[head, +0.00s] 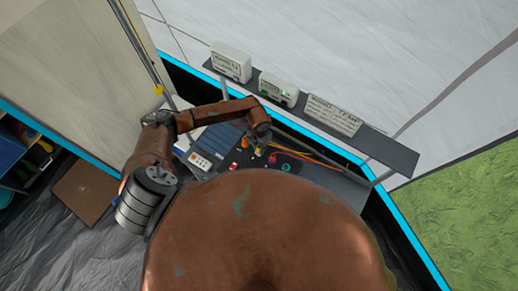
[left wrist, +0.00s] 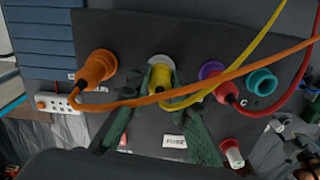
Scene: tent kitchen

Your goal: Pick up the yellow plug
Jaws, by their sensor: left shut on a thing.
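The yellow plug (left wrist: 161,77) sits between the fingers of my left gripper (left wrist: 163,88), which is shut on it. The plug is at a pale round socket ring on the dark panel (left wrist: 135,25). I cannot tell whether it is still seated there. Its yellow cable (left wrist: 235,65) runs up to the right. In the head view my left gripper (head: 258,148) is over the panel, and the plug is too small to make out clearly. My right gripper is not in view.
An orange plug (left wrist: 97,68) is left of the gripper; its orange cable crosses in front of the yellow plug. A purple socket (left wrist: 209,70) with a red plug and a teal socket (left wrist: 262,82) are to the right. A shelf (head: 385,150) with several boxes stands behind.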

